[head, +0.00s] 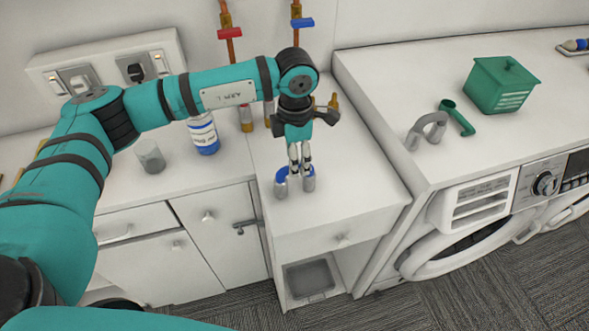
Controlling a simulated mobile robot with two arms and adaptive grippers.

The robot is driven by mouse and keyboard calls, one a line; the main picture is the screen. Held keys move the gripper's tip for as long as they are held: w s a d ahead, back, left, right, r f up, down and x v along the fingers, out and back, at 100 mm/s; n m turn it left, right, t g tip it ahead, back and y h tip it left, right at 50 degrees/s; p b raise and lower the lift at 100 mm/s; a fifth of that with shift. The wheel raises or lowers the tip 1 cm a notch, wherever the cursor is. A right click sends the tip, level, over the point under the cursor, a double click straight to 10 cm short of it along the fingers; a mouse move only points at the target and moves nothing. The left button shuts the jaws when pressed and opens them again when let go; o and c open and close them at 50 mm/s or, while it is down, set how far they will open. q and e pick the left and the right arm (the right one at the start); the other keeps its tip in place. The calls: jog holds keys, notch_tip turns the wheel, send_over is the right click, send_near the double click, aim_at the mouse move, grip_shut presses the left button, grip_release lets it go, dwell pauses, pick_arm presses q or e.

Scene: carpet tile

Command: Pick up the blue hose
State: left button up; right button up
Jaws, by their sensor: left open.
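The blue hose (281,182) stands on the white cabinet top in the middle of the head view. It is a short curved piece with blue parts and grey ends. My left gripper (301,170) points down right over it, its arm coming in from the left. Its two fingers are slightly apart, at or just above the hose and covering the middle of it. I cannot tell whether the fingers touch it. My right gripper is out of view.
A white-and-blue bottle (203,133) and a grey cup (150,156) stand at left. Pipes with red and blue valves rise behind.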

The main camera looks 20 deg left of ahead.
pick_arm(q)
jog(key=shift+s+f+p, duration=0.2)
jog(key=shift+f+p, duration=0.3)
jog(key=shift+f, duration=0.3)
notch_tip(320, 180, down, 2)
jog(key=shift+s+f+p, duration=0.1)
jog(key=shift+s+p, duration=0.05)
jog(key=shift+p, duration=0.9)
notch_tip(320, 180, down, 2)
jog(key=shift+f, duration=0.25)
jog(key=c, duration=0.7)
grip_shut()
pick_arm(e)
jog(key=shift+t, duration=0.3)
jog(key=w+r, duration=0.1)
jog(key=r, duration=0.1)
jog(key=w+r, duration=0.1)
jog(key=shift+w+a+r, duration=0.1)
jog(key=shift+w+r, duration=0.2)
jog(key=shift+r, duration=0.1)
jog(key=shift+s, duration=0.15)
